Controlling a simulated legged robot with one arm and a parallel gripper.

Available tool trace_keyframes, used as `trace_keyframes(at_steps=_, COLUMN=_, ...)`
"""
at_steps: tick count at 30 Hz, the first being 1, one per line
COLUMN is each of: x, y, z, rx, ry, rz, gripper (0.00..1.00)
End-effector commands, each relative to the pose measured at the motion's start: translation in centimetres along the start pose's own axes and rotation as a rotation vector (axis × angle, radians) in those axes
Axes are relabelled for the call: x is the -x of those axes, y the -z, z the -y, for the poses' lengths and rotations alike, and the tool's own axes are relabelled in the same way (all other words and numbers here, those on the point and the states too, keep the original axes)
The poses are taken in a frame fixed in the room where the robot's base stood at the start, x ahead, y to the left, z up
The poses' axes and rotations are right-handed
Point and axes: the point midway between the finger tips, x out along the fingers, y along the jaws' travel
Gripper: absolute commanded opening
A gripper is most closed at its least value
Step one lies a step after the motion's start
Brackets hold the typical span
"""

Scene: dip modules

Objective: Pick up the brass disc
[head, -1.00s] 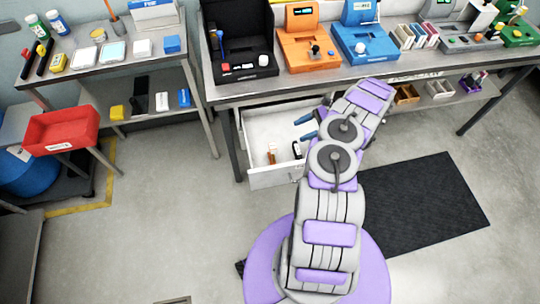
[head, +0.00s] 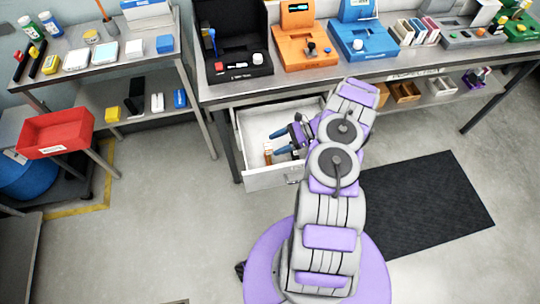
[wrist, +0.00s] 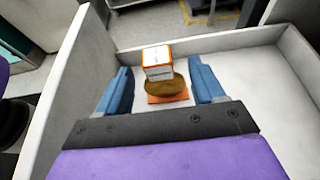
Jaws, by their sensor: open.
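The brass disc (wrist: 166,86) is a brownish-gold round piece in the wrist view. It lies between my fingers, against a small white and orange box (wrist: 157,58), with an orange flat piece (wrist: 168,98) just below it. My gripper (wrist: 160,72) is open, with one blue finger on each side of the disc and a gap to both. In the head view my gripper (head: 276,141) reaches into the open white drawer (head: 270,179), beside a small orange-brown and white item (head: 267,153). The disc cannot be told apart there.
The drawer walls stand close around my gripper, under the workbench (head: 330,84). The drawer floor right of my fingers is bare in the wrist view. A red tray (head: 56,132) and a shelf rack (head: 120,75) stand to the left. A black mat (head: 425,205) lies on the floor.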

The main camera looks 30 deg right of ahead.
Motion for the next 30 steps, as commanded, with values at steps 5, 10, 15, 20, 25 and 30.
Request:
trace_keyframes(at_steps=5, x=-1.8, y=-0.1, z=-0.1, rx=0.002, ry=-0.001, rz=-0.007, gripper=0.68)
trace_keyframes(at_steps=10, x=-4.3, y=0.0, z=-0.1, rx=0.001, ry=-0.003, rz=-0.006, gripper=0.68)
trace_keyframes(at_steps=15, x=-5.3, y=0.1, z=0.1, rx=0.0, ry=0.0, rz=-0.002, gripper=0.68)
trace_keyframes(at_steps=20, x=-5.3, y=0.1, z=0.1, rx=0.0, ry=0.001, rz=-0.001, gripper=0.68)
trace_keyframes(at_steps=25, x=-5.4, y=0.0, z=0.1, rx=0.001, ry=0.001, rz=-0.003, gripper=0.59)
trace_keyframes(at_steps=30, x=-5.6, y=-0.2, z=0.0, rx=0.003, ry=0.001, rz=-0.007, gripper=0.43)
